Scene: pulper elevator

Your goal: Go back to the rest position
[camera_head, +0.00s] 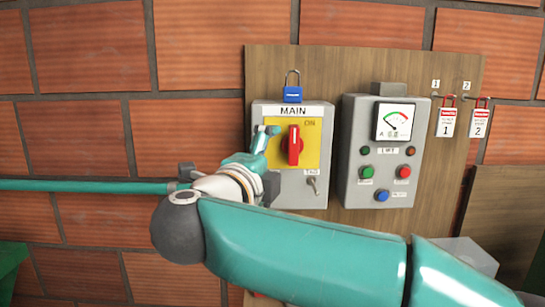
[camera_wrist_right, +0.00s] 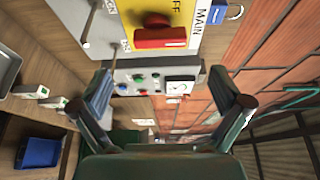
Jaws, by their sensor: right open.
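My right gripper (camera_head: 266,138) is in front of the left part of the grey MAIN switch box (camera_head: 317,190). Its fingers (camera_wrist_right: 162,97) are spread in the right wrist view, with nothing between them. The red rotary handle (camera_head: 294,146) stands upright on the yellow plate (camera_head: 312,132). In the wrist view the handle (camera_wrist_right: 160,38) lies beyond the fingertips, apart from them. A blue padlock (camera_head: 293,92) sits on top of the box, its shackle up. My right forearm hides the wall below the boxes. My left gripper is not in view.
A grey control box (camera_head: 350,190) with a meter and buttons is right of the switch box. Two tagged red padlocks (camera_head: 447,115) (camera_head: 480,118) hang on hooks farther right. A teal bar (camera_head: 80,186) crosses the brick wall at left. A blue bin (camera_wrist_right: 41,152) shows in the wrist view.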

